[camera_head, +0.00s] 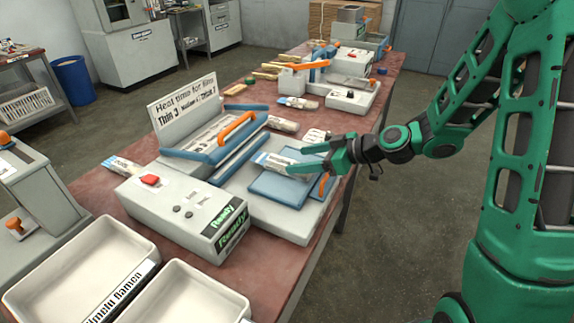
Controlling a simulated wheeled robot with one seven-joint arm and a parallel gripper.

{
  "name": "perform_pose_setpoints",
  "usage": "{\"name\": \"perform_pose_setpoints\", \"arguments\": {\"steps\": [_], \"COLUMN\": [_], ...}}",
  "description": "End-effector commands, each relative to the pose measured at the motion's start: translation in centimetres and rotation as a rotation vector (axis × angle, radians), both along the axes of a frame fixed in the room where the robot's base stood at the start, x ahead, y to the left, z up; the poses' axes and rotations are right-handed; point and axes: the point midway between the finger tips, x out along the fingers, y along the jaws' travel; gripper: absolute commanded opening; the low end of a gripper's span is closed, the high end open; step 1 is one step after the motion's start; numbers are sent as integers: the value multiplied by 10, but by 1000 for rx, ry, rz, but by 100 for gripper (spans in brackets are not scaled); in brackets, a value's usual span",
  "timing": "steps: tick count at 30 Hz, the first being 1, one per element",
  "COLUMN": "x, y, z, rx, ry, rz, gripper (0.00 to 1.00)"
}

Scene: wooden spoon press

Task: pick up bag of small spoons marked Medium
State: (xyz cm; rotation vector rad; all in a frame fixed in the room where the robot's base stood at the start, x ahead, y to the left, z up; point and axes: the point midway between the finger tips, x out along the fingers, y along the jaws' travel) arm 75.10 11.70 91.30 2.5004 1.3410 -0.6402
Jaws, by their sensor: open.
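Several small clear bags with printed labels lie around the table. The labels are too small to read, so I cannot tell which bag is marked Medium. One bag (275,162) lies on the blue pad of the white machine, just left of my gripper (304,158). My gripper is open, its green fingertips pointing left at the near end of this bag; I cannot tell whether they touch it. Another bag (283,124) lies behind the machine, one (298,103) farther back, one (316,135) just behind my gripper, and one (121,165) at the left.
The white machine (206,213) has a red switch, a "Ready" display and an orange-handled blue lid, with a sign behind it. White trays (83,250) stand at the front left. More machines (350,98) stand at the table's far end. Floor (350,260) is clear right of the table.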

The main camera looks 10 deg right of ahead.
Motion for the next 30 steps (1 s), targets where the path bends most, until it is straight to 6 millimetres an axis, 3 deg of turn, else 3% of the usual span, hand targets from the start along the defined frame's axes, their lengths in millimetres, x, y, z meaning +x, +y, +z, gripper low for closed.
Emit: {"name": "perform_pose_setpoints", "arguments": {"steps": [18, 29, 30], "x": [31, 36, 36], "y": [54, 60, 60], "z": [-27, -31, -30], "rx": [0, -1, -1], "ry": [0, -1, -1], "rz": [6, 3, 3], "gripper": [64, 64, 55]}}
